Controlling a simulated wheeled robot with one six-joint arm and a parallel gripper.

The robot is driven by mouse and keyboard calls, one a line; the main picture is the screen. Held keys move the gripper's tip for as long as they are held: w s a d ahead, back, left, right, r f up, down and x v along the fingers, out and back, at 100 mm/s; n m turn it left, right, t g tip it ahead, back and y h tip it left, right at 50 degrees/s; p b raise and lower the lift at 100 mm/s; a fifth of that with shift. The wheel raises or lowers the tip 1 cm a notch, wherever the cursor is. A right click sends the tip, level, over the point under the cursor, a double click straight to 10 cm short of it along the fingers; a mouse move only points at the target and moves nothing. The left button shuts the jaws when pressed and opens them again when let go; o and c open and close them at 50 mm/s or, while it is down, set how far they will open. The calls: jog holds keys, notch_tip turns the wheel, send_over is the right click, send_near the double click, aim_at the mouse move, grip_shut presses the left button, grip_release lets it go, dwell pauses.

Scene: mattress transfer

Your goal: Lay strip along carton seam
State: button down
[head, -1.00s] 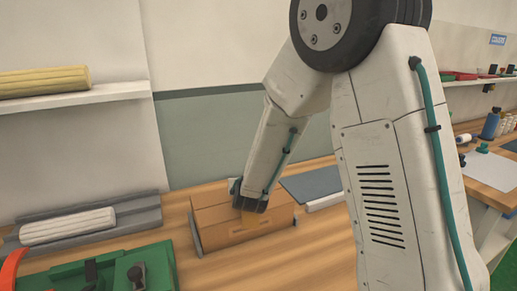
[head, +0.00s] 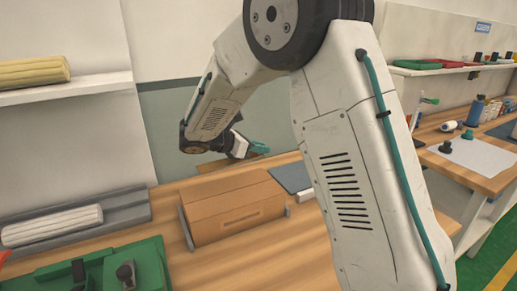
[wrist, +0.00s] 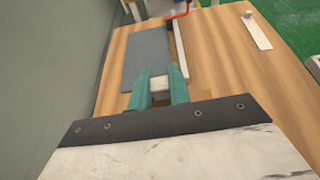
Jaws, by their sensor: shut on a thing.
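The brown carton (head: 235,208) sits closed on the wooden bench, between upright grey plates at its two ends. A seam line runs along its top. My gripper (head: 259,147) is beyond and above the carton's far edge, pointing right. Its teal fingers also show in the wrist view (wrist: 160,90), shut on a small pale piece (wrist: 159,84), perhaps part of the strip. A flat tan piece (head: 225,163) shows below the gripper behind the carton; I cannot tell whether it is the strip or a carton flap.
A grey-blue mat (wrist: 148,55) and a white bar (wrist: 180,50) lie right of the carton. A grey tray with a white roll (head: 52,226) stands at left. A green fixture (head: 95,270) is in front. The wall is close behind the bench.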

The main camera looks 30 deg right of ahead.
jog(key=shift+s+a, duration=0.2)
jog(key=shift+s, duration=0.05)
jog(key=shift+a, duration=0.15)
jog(key=shift+f, duration=4.55)
jog(key=shift+f, duration=0.7)
jog(key=c, duration=1.2)
grip_release()
jog(key=shift+c, duration=0.2)
